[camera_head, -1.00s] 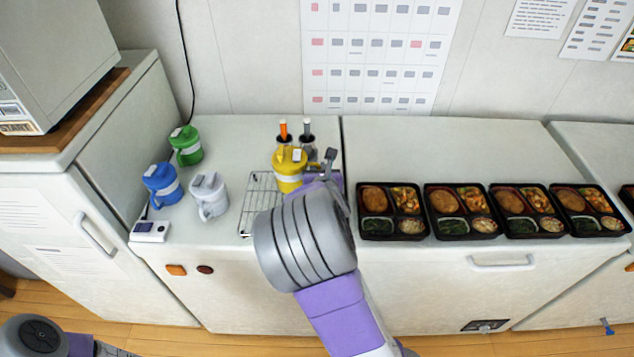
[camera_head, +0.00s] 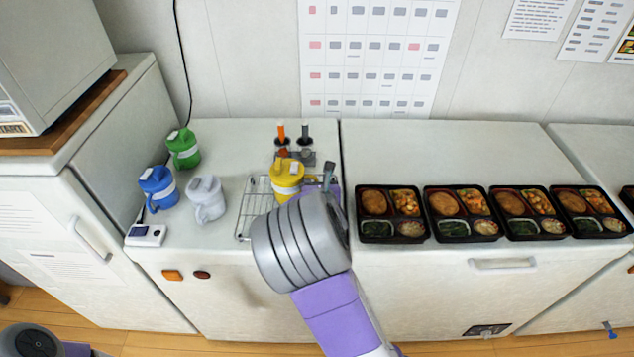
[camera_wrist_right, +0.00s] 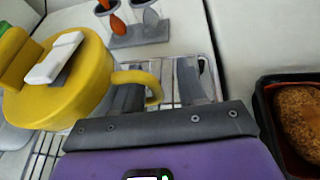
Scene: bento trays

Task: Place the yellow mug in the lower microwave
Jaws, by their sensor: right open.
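The yellow mug (camera_head: 287,175) with a white band and a white lid tab stands upright at the wire rack (camera_head: 246,215). My right gripper (camera_head: 326,178) is open just right of the mug. In the right wrist view, the mug (camera_wrist_right: 75,85) is at the left. Its yellow handle reaches between the dark fingers of my right gripper (camera_wrist_right: 165,88), which are apart; whether they touch it I cannot tell. A grey box-shaped appliance (camera_head: 50,50), possibly a microwave, is at upper left. No lower microwave can be made out. My left gripper is out of view.
Green (camera_head: 183,148), blue (camera_head: 158,188) and white (camera_head: 206,200) mugs stand left of the rack. Two condiment holders (camera_head: 293,150) stand behind the yellow mug. Several bento trays (camera_head: 390,240) line the counter at right. A small white device (camera_head: 146,235) sits at the front left edge.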

